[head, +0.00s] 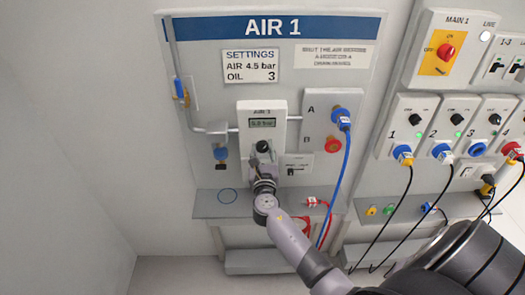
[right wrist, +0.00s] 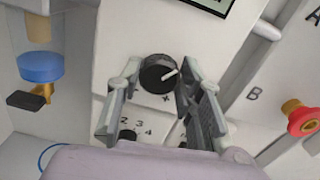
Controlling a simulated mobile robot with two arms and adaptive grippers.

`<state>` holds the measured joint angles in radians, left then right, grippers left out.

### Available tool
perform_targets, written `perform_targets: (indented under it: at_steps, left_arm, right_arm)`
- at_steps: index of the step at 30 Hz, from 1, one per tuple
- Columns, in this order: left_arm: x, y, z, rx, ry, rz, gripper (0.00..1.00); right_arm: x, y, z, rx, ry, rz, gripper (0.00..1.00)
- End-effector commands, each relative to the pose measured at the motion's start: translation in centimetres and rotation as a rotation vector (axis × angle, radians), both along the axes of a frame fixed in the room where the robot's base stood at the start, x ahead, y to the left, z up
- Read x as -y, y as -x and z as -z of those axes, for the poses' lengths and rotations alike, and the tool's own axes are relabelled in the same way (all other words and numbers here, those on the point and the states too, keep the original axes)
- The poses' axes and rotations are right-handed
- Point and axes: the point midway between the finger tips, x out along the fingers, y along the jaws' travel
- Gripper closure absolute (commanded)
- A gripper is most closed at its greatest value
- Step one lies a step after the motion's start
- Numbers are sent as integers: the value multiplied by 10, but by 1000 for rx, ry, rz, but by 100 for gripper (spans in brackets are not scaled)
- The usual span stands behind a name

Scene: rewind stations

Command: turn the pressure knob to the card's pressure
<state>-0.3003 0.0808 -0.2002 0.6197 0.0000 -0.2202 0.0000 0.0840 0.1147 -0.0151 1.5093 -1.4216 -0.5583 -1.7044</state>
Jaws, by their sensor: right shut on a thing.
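The settings card (head: 252,66) on the AIR 1 panel reads AIR 4.5 bar, OIL 3. The white regulator unit (head: 277,108) has a small green display (head: 262,122); its digits are too small to read surely. My right gripper (right wrist: 155,84) is shut on the knob, one finger on each side. It also shows in the head view (head: 262,164). My left gripper is not in view.
A smaller numbered dial (right wrist: 127,134) lies just below the knob, partly behind a finger. A blue-capped fitting (right wrist: 40,68) is to the left, the red port B (head: 333,145) to the right. A blue hose (head: 346,170) hangs from port A. A grey shelf (head: 205,205) runs beneath.

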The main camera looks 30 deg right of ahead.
Motion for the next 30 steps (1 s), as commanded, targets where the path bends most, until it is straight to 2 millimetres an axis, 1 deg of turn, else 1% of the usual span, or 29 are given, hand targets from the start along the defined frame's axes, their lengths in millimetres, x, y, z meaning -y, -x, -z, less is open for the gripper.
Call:
perform_targets:
  at_steps: [1,4,7,11,15,19,26,27,30]
  left_arm:
    - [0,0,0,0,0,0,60]
    - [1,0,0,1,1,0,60]
    - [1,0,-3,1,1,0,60]
    - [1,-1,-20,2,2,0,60]
    - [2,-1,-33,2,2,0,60]
    - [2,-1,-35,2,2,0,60]
    - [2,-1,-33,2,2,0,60]
    - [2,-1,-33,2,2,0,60]
    - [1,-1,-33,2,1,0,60]
  right_arm:
    - [0,0,0,0,0,0,87]
    - [0,0,0,0,0,0,94]
    - [0,0,-1,-9,12,0,94]
    - [-1,-1,-6,-70,112,-2,94]
    - [-1,-1,-4,-143,230,-1,94]
    - [-1,-1,-1,-171,280,0,94]
    - [-1,-1,0,-171,281,0,94]
    - [-1,-1,0,-171,281,0,66]
    - [-1,-1,0,-171,280,0,59]
